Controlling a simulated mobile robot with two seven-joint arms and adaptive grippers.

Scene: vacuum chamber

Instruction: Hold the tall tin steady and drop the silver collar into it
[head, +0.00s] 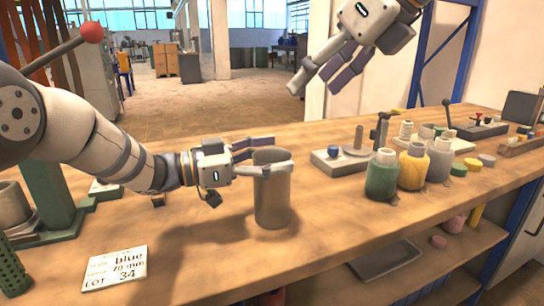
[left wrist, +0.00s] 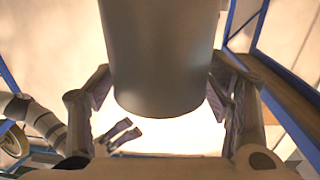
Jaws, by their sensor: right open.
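The tall tin (head: 272,200) is a plain grey cylinder standing upright on the bench. My left gripper (head: 268,154) is level with its rim, one finger on the near side and one on the far side. In the left wrist view, the tin (left wrist: 162,55) fills the space between the fingers; whether both pads press on it is unclear. My right gripper (head: 318,78) is open and empty, high above the back of the bench. I cannot pick out the silver collar for certain; a grey disc (head: 356,151) with an upright peg sits on a plate right of the tin.
Green (head: 382,174), yellow (head: 412,167) and grey (head: 440,160) jars stand right of the tin. A label card (head: 114,267) lies at the front left. A red-knobbed lever (head: 91,32) rises at the left. The bench (head: 330,212) is clear just right of the tin.

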